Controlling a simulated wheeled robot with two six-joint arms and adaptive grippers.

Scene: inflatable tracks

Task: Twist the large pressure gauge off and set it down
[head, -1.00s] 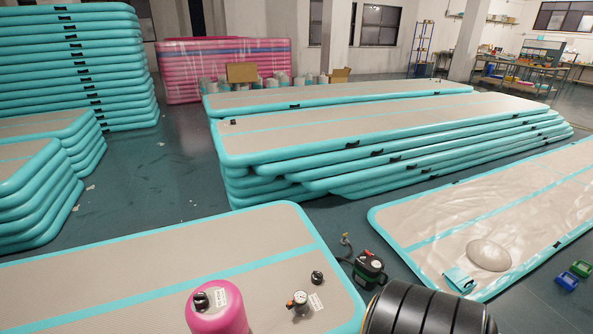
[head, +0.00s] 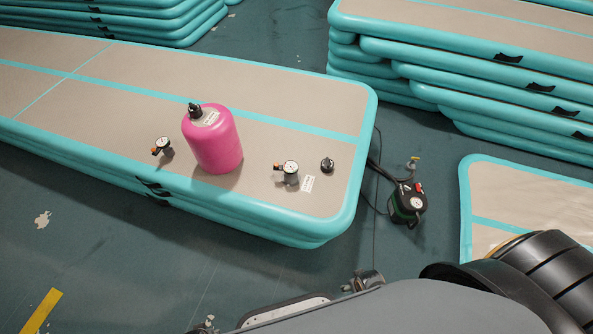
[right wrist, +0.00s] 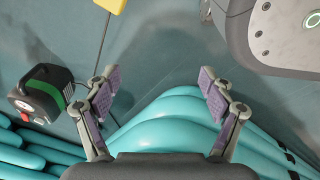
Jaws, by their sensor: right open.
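Two pressure gauges with white dials stand on the grey-topped turquoise track in the head view. One gauge (head: 289,173) is right of a pink cylinder (head: 213,142) and looks the bigger. The other gauge (head: 162,147) is left of the cylinder. Whether either is screwed into a valve is too small to tell. My right gripper (right wrist: 156,75) is open and empty in the right wrist view, over the floor and turquoise track edges, with no gauge between its fingers. My left gripper is not in view.
A black cap (head: 327,165) and a white label (head: 309,183) lie near the right gauge. A black and green pump (head: 407,203) with a hose stands on the floor beside the track (head: 350,150). Stacked tracks (head: 480,65) stand behind. Floor is open at the lower left.

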